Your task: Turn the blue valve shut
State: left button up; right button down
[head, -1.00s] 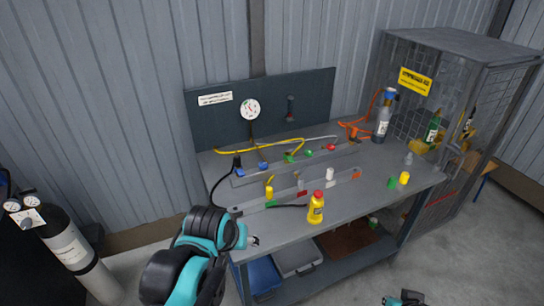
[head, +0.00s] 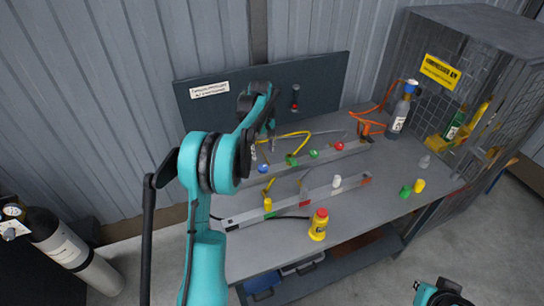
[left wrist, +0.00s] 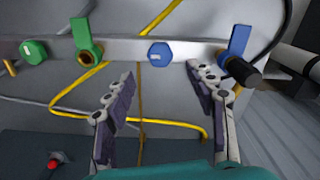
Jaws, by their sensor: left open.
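The blue valve has a flat blue lever (left wrist: 239,42) on a brass body with a black end, at the right of the rail in the left wrist view. The lever points up in that picture, across the rail. My left arm hides it in the head view. A blue round knob (left wrist: 160,54) sits left of it on the rail and also shows in the head view (head: 262,168). My left gripper (left wrist: 161,72) is open and empty; its fingertips lie below the knob in the picture, the right one nearer the valve. It also shows in the head view (head: 262,138). Part of my right arm shows at the bottom right.
A green lever (left wrist: 82,32) and green knob (left wrist: 33,52) stand along the rail (left wrist: 120,48). A yellow hose (left wrist: 70,98) runs beneath the gripper. A back panel (head: 215,115) stands behind the bench.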

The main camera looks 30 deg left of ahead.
aim_at(263, 166)
pick_arm(q)
notch_tip(263, 166, down, 8)
jog(key=b, duration=0.2)
jog(key=shift+b, duration=0.3)
jog(key=shift+r, duration=0.1)
jog(key=c, duration=1.2)
